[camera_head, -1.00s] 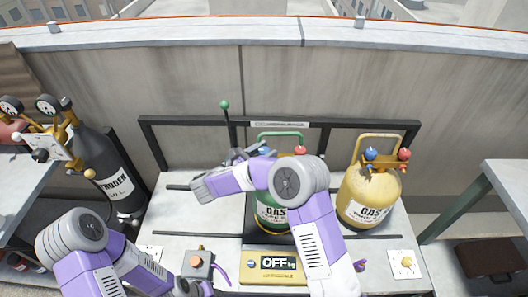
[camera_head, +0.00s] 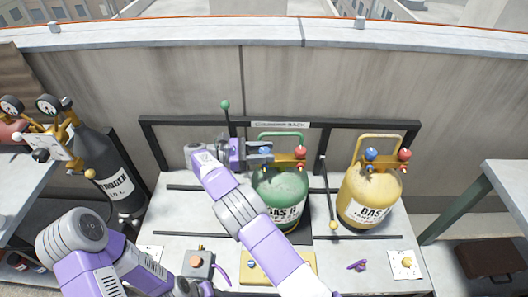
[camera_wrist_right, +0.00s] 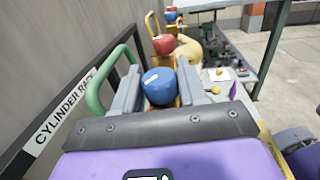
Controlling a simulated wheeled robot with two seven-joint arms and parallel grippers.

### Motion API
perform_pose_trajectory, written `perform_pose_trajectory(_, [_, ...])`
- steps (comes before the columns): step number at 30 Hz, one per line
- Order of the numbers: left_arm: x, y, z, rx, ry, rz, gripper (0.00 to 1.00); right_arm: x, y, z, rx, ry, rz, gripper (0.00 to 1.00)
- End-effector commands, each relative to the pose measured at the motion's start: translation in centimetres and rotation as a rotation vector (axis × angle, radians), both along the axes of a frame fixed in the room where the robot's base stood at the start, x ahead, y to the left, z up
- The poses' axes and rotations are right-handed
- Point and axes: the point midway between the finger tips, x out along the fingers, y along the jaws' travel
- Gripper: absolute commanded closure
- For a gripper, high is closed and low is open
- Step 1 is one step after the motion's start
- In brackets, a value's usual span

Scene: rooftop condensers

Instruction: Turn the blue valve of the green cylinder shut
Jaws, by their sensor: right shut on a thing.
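The green cylinder (camera_head: 283,187) stands upright on the bench, with a "GAS" label partly behind my right arm. Its blue valve (camera_head: 265,151) is at the left of its top, and a red valve (camera_head: 300,152) is at the right. My right gripper (camera_head: 262,153) comes in level from the left and is shut on the blue valve. In the right wrist view the blue valve (camera_wrist_right: 160,88) sits between the two grey fingers, the red valve (camera_wrist_right: 164,44) beyond it. My left arm is low at the left; its gripper, near the bottom edge (camera_head: 190,289), is too cut off to read.
A yellow cylinder (camera_head: 369,192) with its own blue and red valves stands to the right. A black rack bar (camera_head: 180,121) runs behind. A green-knobbed lever (camera_head: 225,105) rises beside my gripper. A yellow-knobbed rod (camera_head: 328,195) stands between the cylinders. A black nitrogen cylinder (camera_head: 105,165) is at left.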

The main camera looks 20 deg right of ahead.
Motion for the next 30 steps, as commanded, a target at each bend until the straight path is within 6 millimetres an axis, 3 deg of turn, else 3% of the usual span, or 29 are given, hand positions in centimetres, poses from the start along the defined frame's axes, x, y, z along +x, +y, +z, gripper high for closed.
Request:
perform_pose_trajectory(19, [0.00,0.00,0.00,0.000,0.000,0.000,0.57,-0.05,-0.15,-0.11,-0.002,0.004,-0.036,0.89])
perform_pose_trajectory(20, [0.00,0.00,0.00,0.000,0.000,0.000,0.57,-0.05,-0.16,-0.12,-0.002,0.004,-0.036,0.54])
perform_pose_trajectory(21, [0.00,0.00,-0.01,0.000,0.000,0.000,0.57,-0.05,-0.16,-0.11,-0.002,0.004,-0.036,0.48])
perform_pose_trajectory(23, [0.00,0.00,0.00,0.000,0.000,0.000,0.57,-0.04,-0.15,-0.10,-0.002,0.004,-0.036,0.38])
perform_pose_trajectory(30, [0.00,0.00,0.00,0.000,0.000,0.000,0.57,-0.03,-0.09,-0.06,-0.001,0.003,-0.034,0.38])
